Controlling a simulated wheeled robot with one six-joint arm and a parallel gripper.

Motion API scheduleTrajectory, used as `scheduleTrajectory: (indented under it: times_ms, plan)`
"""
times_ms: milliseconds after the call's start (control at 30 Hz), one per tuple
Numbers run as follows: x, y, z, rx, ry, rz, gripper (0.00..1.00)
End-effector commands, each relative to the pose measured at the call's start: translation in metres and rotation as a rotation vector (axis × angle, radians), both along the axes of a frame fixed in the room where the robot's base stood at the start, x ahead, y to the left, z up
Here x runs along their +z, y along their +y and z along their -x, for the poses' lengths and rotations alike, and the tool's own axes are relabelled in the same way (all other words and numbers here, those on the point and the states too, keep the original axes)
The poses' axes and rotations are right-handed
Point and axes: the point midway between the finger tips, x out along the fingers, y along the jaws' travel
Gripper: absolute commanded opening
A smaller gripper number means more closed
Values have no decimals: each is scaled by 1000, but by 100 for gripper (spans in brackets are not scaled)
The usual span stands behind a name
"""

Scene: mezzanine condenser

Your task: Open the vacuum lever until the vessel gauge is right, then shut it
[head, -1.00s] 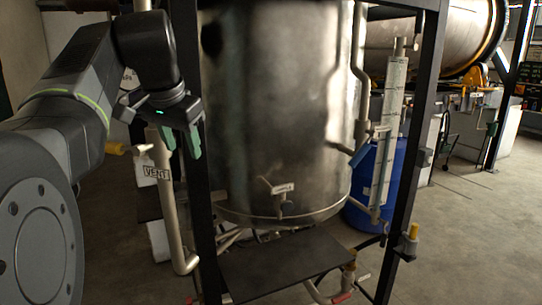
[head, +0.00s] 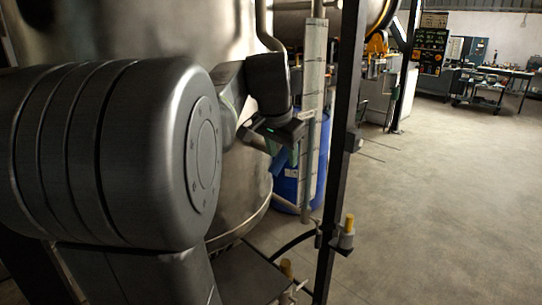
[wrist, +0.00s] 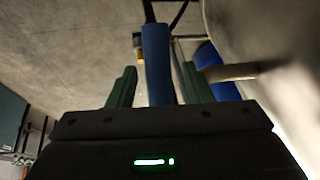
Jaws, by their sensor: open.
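A blue lever handle (head: 279,163) sticks out beside the steel vessel (head: 230,40); I take it for the vacuum lever, though no label on it is readable. My gripper (head: 288,150) is at the handle, in front of the vessel's right side. In the wrist view the blue handle (wrist: 157,65) stands between the two green fingers of my gripper (wrist: 159,78), with a gap on each side. The jaws are open. No dial face of the vessel gauge can be made out. An upright pale tube with markings (head: 313,90) stands right of the vessel.
A dark frame post (head: 343,150) stands right of my gripper, with a yellow-capped fitting (head: 348,225) low on it. A blue drum (head: 288,188) is behind the pale tube. A dark shelf (head: 245,275) sits below. Open floor (head: 450,200) lies to the right.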

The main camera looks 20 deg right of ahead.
Motion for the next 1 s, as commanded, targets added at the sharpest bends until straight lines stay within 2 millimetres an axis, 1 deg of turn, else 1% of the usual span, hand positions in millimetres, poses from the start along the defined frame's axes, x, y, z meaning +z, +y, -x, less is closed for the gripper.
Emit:
scheduleTrajectory:
  times_ms: [100, 167, 467, 500, 700, 867, 1000]
  plan:
    - [-10, -3, -3, 0, 1, 0, 46]
    - [-13, -3, -4, 0, 0, 0, 46]
    - [-14, -4, -5, 0, 0, 0, 46]
    - [-14, -4, -5, 0, 0, 0, 38]
    - [-14, -4, -5, 0, 0, 0, 0]
    - [-14, -3, -4, 0, 1, -1, 0]
    - [-10, 4, -5, 1, 6, -16, 0]
